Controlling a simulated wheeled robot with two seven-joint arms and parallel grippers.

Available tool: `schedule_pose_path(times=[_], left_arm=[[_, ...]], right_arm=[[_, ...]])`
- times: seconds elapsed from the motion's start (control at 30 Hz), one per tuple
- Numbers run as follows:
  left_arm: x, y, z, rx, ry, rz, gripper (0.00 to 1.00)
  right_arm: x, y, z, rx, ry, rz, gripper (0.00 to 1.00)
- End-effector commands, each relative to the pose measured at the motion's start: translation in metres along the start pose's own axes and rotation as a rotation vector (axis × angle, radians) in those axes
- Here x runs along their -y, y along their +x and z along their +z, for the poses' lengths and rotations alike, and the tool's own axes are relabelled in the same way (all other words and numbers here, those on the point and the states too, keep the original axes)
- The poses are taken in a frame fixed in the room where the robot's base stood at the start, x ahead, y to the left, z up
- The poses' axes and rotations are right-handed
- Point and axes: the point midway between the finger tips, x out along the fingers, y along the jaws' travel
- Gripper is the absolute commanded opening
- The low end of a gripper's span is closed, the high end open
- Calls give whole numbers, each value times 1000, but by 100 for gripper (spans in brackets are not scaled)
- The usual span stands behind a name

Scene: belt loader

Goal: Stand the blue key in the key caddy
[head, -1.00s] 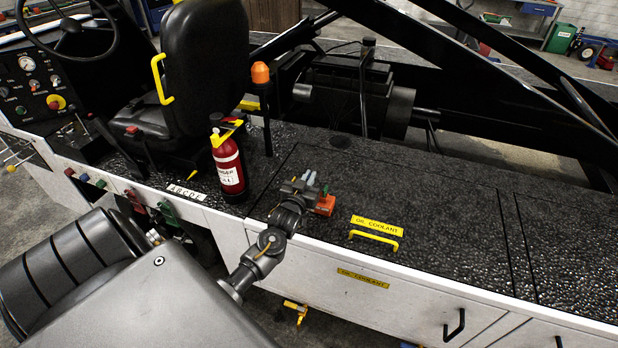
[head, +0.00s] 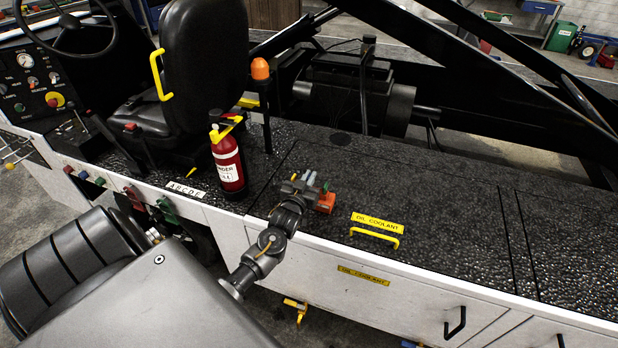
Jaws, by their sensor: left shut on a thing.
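My left gripper (head: 304,186) is over the black textured deck, near its front edge, at the end of the arm from the lower left. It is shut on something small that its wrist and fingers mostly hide. Small pale blue-grey pieces show at the fingers; I cannot clearly tell key from finger there. An orange block (head: 326,203), which looks like the key caddy, sits on the deck just right of the gripper and is partly covered by it. I cannot tell whether the held thing touches it. My right gripper is not in view.
A red fire extinguisher (head: 228,163) stands left of the gripper, by the black seat (head: 205,70). A yellow handle (head: 374,237) and an oil coolant label (head: 377,223) are on the deck to the right. The deck (head: 430,200) beyond is clear.

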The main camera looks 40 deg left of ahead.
Motion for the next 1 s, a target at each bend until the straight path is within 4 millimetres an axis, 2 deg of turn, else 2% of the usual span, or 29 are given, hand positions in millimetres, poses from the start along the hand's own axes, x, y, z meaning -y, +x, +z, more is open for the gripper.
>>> schedule_pose_path(times=[0.57,0.6,0.8,1.0], left_arm=[[0,0,15,0,0,0,0],[0,0,15,0,0,0,9],[0,0,14,0,0,0,33],[0,0,15,0,0,0,33]], right_arm=[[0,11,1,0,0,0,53],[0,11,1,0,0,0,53],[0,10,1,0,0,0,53],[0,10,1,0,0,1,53]])
